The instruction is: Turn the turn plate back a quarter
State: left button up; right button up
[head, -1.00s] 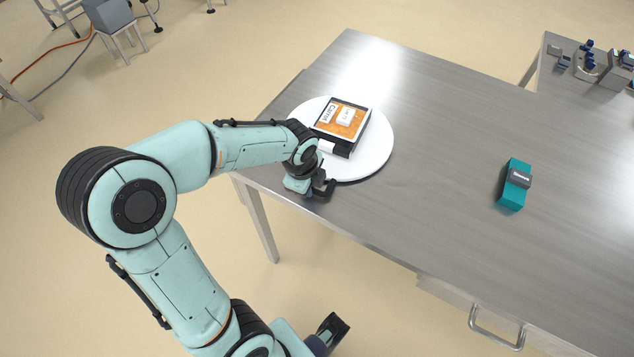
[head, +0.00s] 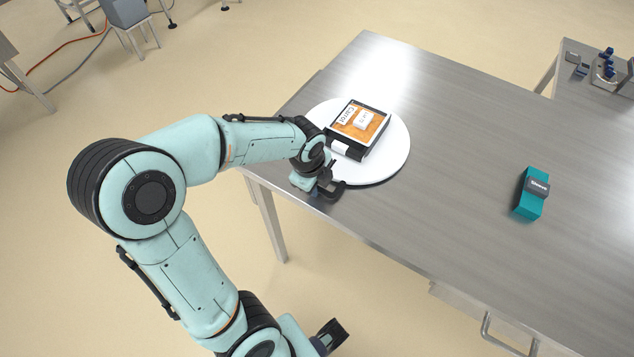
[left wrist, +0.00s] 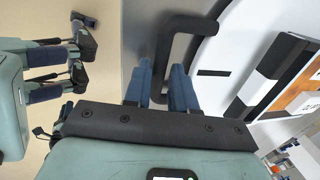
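The turn plate (head: 396,150) is a white round disc near the left corner of the steel table, with a black handle at its near edge. The handle (left wrist: 185,27) shows as a black bent bar in the left wrist view. My left gripper (head: 328,187) is at this handle. In the left wrist view its two blue fingers (left wrist: 161,85) lie on both sides of the bar, close against it, with no clear gap. My right gripper (left wrist: 82,55) is empty, its fingers apart, low beside the table; it also shows in the head view (head: 330,336).
A black tray with an orange "Carrot" top (head: 360,122) and a white piece lies on the plate. A teal device (head: 531,196) stands on the table (head: 450,150) to the right. The table between is clear. A drawer handle (head: 505,335) is at the front.

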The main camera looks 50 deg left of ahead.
pick_arm(q)
jog(key=shift+o, duration=0.8)
jog(key=shift+a, duration=0.1)
notch_tip(320, 180, up, 13)
jog(key=s+d+p, duration=0.1)
jog(key=s+p, duration=0.1)
jog(key=shift+s, duration=0.3)
